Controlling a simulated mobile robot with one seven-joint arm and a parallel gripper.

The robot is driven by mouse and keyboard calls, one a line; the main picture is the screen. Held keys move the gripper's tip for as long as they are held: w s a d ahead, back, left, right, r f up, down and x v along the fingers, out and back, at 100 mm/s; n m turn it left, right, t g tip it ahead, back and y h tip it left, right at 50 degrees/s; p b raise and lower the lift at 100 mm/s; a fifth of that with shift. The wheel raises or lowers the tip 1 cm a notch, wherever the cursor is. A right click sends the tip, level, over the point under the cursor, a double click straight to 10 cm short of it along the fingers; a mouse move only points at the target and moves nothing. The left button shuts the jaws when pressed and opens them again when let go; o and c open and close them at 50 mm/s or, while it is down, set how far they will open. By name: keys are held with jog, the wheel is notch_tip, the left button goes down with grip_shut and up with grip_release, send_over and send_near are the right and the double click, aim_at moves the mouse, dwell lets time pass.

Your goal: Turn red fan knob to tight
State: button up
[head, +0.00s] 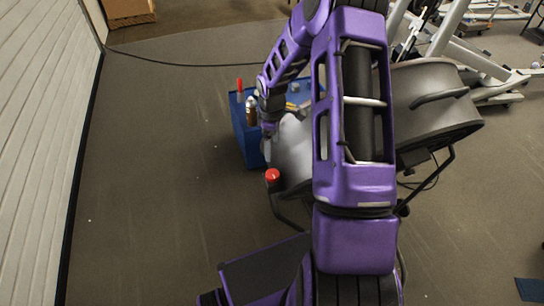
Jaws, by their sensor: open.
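The red knob (272,175) shows near the middle of the head view, at the left side of the large drum fan. The fan (434,112) has a dark grey round housing, and my purple arm hides much of its middle. My gripper (268,132) points down above and just behind the knob in the picture, apart from it. It is small and partly dark here. It is open, and I see nothing held in it. The knob's turn position cannot be read.
A blue cart or box (246,143) with bottles and a red-topped item (240,90) stands right behind and left of my gripper. Exercise machines (470,55) stand at the upper right. A black cable (180,63) crosses the floor. The floor at left is clear up to the white wall (40,130).

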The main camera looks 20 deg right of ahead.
jog(key=shift+r, duration=2.1)
